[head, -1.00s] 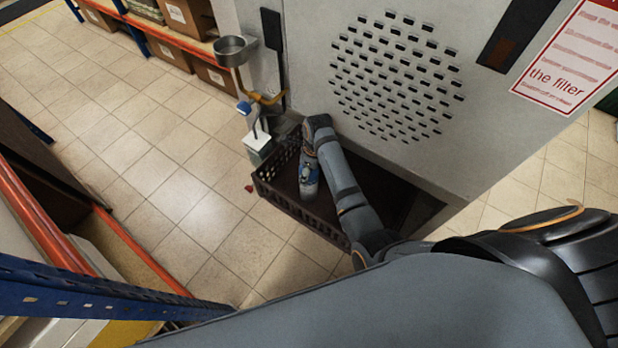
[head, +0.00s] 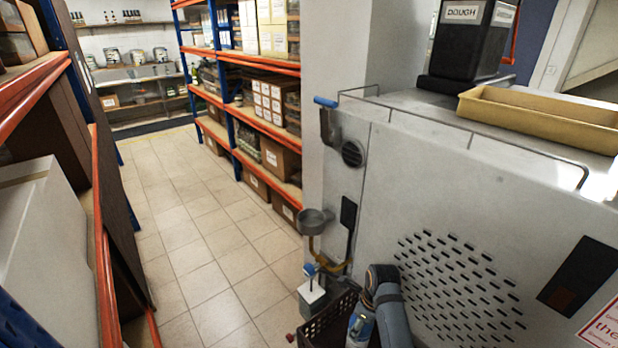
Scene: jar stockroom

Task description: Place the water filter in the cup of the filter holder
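A round grey metal cup (head: 314,218), which looks like the filter holder's cup, stands beside the grey machine; no filter shows in the part of it I can see. A yellow bracket (head: 330,263) is below it. I cannot make out a water filter. My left gripper is out of view.
A white unit with a blue top (head: 311,292) stands under the bracket. The grey machine (head: 440,200) fills the right, with a yellow tray (head: 540,115) and a black DOUGH bin (head: 474,40) on top. Orange-edged shelves (head: 255,120) line the tiled aisle (head: 190,235), which is clear.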

